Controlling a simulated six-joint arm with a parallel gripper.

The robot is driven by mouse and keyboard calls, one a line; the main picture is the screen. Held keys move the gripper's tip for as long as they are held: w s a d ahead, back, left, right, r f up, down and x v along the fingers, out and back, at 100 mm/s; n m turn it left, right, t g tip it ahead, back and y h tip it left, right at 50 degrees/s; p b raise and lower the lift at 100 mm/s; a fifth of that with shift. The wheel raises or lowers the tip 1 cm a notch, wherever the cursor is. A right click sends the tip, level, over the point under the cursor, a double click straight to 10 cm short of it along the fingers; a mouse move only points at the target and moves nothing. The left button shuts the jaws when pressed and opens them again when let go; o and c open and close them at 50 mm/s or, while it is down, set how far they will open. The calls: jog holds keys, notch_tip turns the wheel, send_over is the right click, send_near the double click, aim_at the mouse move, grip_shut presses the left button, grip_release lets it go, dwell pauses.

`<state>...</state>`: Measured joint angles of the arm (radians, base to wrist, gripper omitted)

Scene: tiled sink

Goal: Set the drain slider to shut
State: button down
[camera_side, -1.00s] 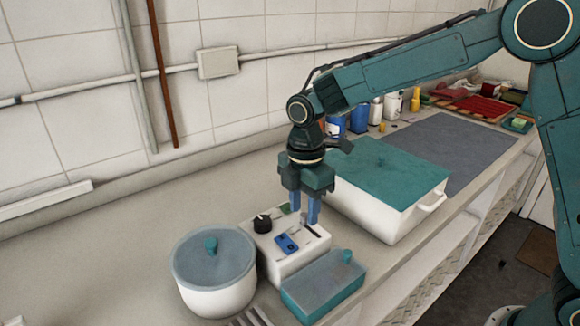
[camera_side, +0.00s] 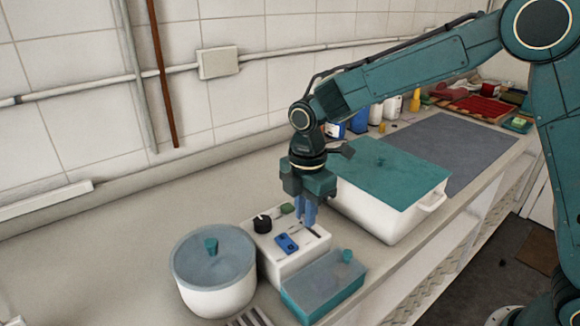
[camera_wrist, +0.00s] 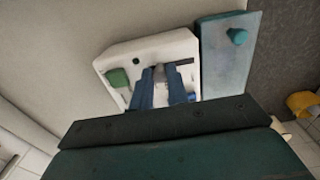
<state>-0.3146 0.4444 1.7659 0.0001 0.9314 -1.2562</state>
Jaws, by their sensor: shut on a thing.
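The drain slider sits on the top of a white control box (camera_side: 290,262), on the side toward the large lidded bin. Its slot (camera_side: 311,231) shows as a dark line just below my fingertips. My gripper (camera_side: 307,222) points down at the slot, its blue fingers shut close together on the slider's handle. The fingers hide most of the handle in the side view. In the wrist view, my gripper (camera_wrist: 161,72) reaches over the white box (camera_wrist: 150,47), with a small grey part visible between the fingertips. I cannot tell the slider's exact position along its slot.
The box also carries a black knob (camera_side: 263,223), a blue switch (camera_side: 287,243) and a green button (camera_side: 287,208). A lidded pot (camera_side: 214,272), a teal lidded container (camera_side: 323,287) and a large white bin (camera_side: 385,215) stand close around it.

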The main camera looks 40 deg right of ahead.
jog(key=shift+s, duration=2)
jog(key=c, duration=1.4)
grip_release()
jog(key=shift+o, duration=0.2)
jog(key=shift+r, duration=0.15)
jog(key=shift+w+r, duration=0.1)
jog(key=shift+r, duration=0.45)
notch_tip(320, 180, up, 12)
jog(key=shift+r, duration=0.25)
